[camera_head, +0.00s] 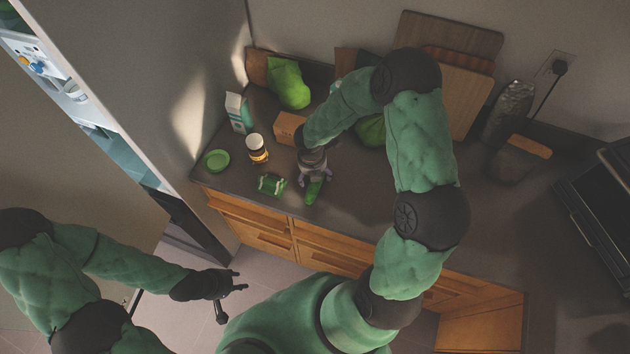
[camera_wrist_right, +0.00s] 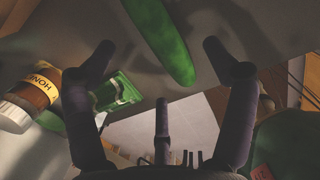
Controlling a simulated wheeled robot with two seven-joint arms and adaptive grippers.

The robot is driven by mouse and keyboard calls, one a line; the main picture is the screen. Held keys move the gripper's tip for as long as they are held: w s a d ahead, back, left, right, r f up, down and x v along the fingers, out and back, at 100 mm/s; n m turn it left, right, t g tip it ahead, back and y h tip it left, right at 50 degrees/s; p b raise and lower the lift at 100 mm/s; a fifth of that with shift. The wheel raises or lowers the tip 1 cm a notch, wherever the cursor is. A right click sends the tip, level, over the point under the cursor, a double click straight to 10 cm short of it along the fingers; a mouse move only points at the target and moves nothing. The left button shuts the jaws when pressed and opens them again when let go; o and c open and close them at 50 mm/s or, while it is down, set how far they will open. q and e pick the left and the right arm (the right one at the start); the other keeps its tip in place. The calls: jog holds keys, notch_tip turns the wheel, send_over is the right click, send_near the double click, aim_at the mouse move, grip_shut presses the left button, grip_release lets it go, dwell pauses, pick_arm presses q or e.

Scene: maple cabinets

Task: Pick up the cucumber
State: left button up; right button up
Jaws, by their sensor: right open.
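The green cucumber (camera_head: 313,191) lies on the dark countertop near its front edge; it also shows in the right wrist view (camera_wrist_right: 160,38). My right gripper (camera_head: 313,172) is over the counter at the cucumber's far end, and partly covers it in the head view. In the right wrist view its fingers (camera_wrist_right: 158,50) are spread wide, with the cucumber lying between and beyond the tips. No grip on it shows. My left gripper (camera_head: 232,294) is open and empty, low over the floor in front of the cabinets.
A green packet (camera_head: 272,184) lies just left of the cucumber. A honey jar (camera_head: 257,150), green bowl (camera_head: 216,160), milk carton (camera_head: 238,113) and brown box (camera_head: 287,128) stand further left and back. Cutting boards (camera_head: 468,90) lean on the wall. Counter right of the cucumber is clear.

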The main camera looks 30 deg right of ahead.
aim_at(312, 190)
jog(key=shift+w+d+f+b, duration=0.1)
jog(key=shift+w+f, duration=0.1)
jog(key=shift+f, duration=0.85)
jog(key=shift+w+d+f+b, duration=0.1)
jog(key=shift+w+f+b, duration=0.1)
jog(key=shift+f, duration=0.9)
jog(key=shift+w+f+b, duration=0.1)
jog(key=shift+w+f, duration=0.1)
jog(key=shift+f, duration=0.85)
jog(key=c, duration=1.4)
